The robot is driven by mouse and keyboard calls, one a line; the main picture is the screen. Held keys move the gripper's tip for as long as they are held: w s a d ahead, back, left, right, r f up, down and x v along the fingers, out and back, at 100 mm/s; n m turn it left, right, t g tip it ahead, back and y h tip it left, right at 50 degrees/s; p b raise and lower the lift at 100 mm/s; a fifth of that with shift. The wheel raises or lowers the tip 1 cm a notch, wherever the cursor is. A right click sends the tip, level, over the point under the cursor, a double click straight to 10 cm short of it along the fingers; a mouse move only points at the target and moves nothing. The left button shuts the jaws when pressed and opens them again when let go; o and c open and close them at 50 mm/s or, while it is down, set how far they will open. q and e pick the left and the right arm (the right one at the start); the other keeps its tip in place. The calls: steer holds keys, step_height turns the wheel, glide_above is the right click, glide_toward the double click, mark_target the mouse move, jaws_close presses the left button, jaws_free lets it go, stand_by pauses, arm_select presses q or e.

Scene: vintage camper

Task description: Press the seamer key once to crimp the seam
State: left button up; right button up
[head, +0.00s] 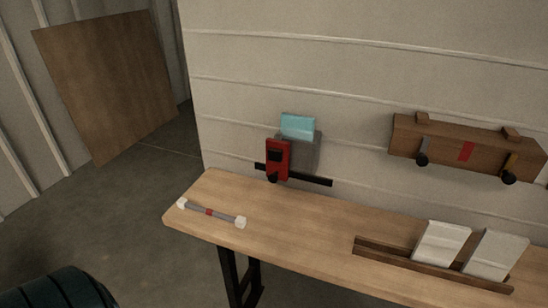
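A red device (277,158) with a dark window and a dark round knob (272,178) at its bottom sits by the wall at the back of the wooden bench. A grey box (309,151) stands beside it, with a light blue panel (297,126) on top. A black bar (311,180) runs low across the device and box. This looks like the seamer, but I cannot tell which part is its key. Neither of my grippers is in view.
On the bench (290,236) lie a grey rod with white ends and a red band (209,212) and a wooden rack (385,257) with two white slabs. A brown wooden box (462,146) hangs at right. A dark ribbed round thing (62,290) stands at lower left.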

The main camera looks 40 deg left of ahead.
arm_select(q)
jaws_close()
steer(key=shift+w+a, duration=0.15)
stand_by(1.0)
